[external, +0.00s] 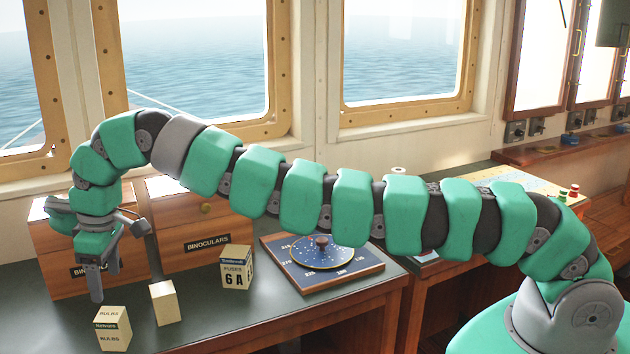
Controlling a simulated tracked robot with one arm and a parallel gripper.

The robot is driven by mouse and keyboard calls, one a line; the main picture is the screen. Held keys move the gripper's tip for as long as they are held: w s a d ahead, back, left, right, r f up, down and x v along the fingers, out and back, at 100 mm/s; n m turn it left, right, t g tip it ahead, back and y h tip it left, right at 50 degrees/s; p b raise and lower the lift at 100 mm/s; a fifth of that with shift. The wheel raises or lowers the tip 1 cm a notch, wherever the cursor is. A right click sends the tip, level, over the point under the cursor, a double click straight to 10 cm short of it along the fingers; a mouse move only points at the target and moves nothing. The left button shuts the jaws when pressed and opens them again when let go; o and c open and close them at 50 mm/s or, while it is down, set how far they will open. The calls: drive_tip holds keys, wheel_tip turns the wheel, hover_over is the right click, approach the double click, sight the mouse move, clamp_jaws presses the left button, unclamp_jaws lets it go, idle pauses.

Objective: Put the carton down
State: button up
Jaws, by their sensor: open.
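My gripper (103,284) hangs at the far left with its fingers pointing down. It is open with nothing between the fingers. A cream carton marked "BULBS" with a dark green band (113,330) stands upright on the dark desktop, just below and slightly right of the fingertips. A small plain cream carton (164,303) stands to its right. The task does not say which carton is meant. The fingers appear clear of all three.
Wooden boxes labelled "BINOCULARS" (208,246) stand behind the gripper against the wall. A blue compass-like board with a round dial (322,256) lies right of the fuses carton. The dark desktop (215,325) is bare along its front. Windows are behind.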

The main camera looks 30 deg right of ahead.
drive_tip(key=w+d+r+m+t+y, duration=0.1)
drive_tip(key=w+d+r+m, duration=0.1)
drive_tip(key=w+d+r, duration=0.6)
drive_tip(key=w+d+r+m+t+y, duration=0.15)
drive_tip(key=w+d+r, duration=0.3)
drive_tip(key=r, duration=0.65)
drive_tip(key=w+d+r+m+t, duration=0.1)
drive_tip(key=w+d+r+t, duration=0.15)
drive_tip(key=d+r, duration=0.55)
drive_tip(key=w+d+r+m+t, duration=0.1)
drive_tip(key=w+d+r+m, duration=0.15)
drive_tip(key=d+r, duration=0.6)
drive_tip(key=s+d+r+m+t+h, duration=0.1)
drive_tip(key=s+d+r+m+t, duration=0.15)
drive_tip(key=d+r, duration=0.65)
drive_tip(key=s+d+r+m+t, duration=0.1)
drive_tip(key=s+d+r+t, duration=0.15)
drive_tip(key=d+r, duration=0.7)
drive_tip(key=s+d+r+m+t+h, duration=0.1)
drive_tip(key=s+d+r+t, duration=0.1)
drive_tip(key=s+d, duration=0.5)
drive_tip(key=s+d+r+m+t+h, duration=0.1)
drive_tip(key=s+d+r, duration=0.2)
drive_tip(key=s+d, duration=0.4)
drive_tip(key=shift+d+r+m+t+h, duration=0.35)
drive_tip(key=shift+d+t, duration=0.05)
drive_tip(key=shift+d, duration=0.8)
drive_tip(key=shift+s, duration=0.1)
